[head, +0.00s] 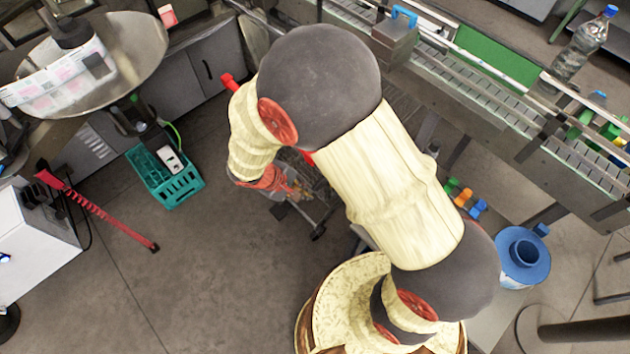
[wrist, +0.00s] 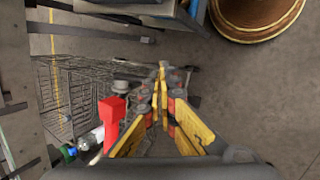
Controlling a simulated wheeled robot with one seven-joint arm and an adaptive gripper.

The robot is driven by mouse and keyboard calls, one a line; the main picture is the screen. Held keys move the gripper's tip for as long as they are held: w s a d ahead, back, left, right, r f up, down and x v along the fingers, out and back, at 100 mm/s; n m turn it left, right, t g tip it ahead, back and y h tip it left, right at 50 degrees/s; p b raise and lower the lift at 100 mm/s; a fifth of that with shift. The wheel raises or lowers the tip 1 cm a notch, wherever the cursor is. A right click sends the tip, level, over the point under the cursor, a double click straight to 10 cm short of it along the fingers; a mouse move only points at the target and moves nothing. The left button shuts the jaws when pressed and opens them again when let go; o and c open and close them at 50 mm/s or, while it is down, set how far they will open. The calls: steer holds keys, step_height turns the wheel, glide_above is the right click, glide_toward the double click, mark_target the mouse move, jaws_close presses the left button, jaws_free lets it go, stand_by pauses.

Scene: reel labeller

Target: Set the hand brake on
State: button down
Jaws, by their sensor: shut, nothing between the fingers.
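A red lever-like part (wrist: 112,112) stands just left of my gripper in the wrist view and may be the hand brake. Its lower end is hidden behind the near finger. My gripper (wrist: 162,72) is shut and empty, its yellow fingers meeting at the tips. The tips are apart from the red part. In the head view a red knob (head: 229,80) shows beside my arm; I cannot tell if it is the same part. My arm hides much of the area around the gripper there.
A wire cart (wrist: 75,90) lies left of my gripper, with a bottle (wrist: 90,140) near it. In the head view, a conveyor (head: 480,90) runs along the upper right, a teal crate (head: 175,200) and red bar (head: 100,212) are at left. Floor at lower left is clear.

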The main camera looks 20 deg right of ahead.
mark_target(317, 184)
steer(key=shift+m+t, duration=0.9)
steer(key=w, duration=0.3)
steer(key=w+a, duration=0.1)
steer(key=w, duration=0.1)
steer(key=shift+w+f, duration=0.15)
steer(key=shift+f, duration=0.1)
steer(key=x, duration=1.4)
steer(key=shift+f+b, duration=0.2)
steer(key=shift+b, duration=0.35)
